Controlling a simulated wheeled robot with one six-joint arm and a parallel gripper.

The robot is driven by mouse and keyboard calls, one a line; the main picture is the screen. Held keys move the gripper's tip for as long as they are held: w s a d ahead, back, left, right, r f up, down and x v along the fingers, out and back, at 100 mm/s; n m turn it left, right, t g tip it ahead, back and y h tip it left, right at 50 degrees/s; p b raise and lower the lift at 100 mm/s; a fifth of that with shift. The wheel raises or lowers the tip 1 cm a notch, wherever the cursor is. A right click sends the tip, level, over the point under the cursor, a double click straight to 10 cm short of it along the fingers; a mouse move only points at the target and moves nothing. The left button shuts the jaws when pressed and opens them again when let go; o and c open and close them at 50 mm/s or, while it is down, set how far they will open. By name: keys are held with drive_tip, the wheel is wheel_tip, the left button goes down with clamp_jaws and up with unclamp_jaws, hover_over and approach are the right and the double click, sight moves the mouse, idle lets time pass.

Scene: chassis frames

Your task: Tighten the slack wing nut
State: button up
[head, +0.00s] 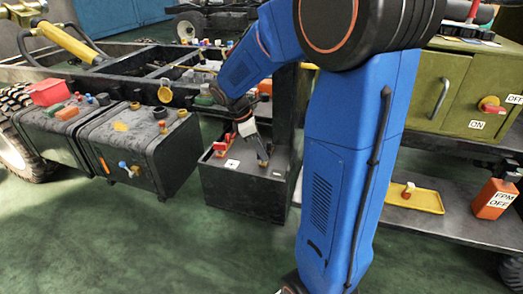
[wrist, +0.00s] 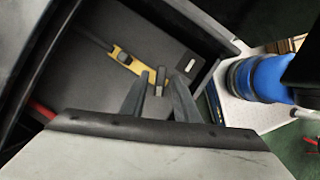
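My gripper (head: 262,160) reaches down over the top of the black box (head: 240,200) in the head view. In the wrist view my gripper (wrist: 159,78) has its two fingers apart, one on each side of a small grey upright piece (wrist: 159,82), which looks like the wing nut. Gaps seem to show between it and the fingers. It stands by a yellow bar (wrist: 110,50) with a dark grey fitting (wrist: 124,57) farther along. Whether the fingers touch the piece is hard to see. In the head view the piece is too small to tell.
A red piece (head: 221,146) and a white label (head: 232,163) lie on the box top. Two dark tanks (head: 140,155) with caps stand to the left. Green cabinets (head: 450,90) and a shelf with a yellow tray (head: 412,198) and orange bottle (head: 493,198) are right. Green floor is clear in front.

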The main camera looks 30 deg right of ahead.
clamp_jaws()
drive_tip(key=shift+w+m+g+y, duration=0.1)
drive_tip(key=shift+m+g+y, duration=0.35)
drive_tip(key=shift+m, duration=1.15)
drive_tip(key=shift+o, duration=1.2)
unclamp_jaws()
drive_tip(key=v, duration=1.7)
drive_tip(key=shift+a, duration=0.2)
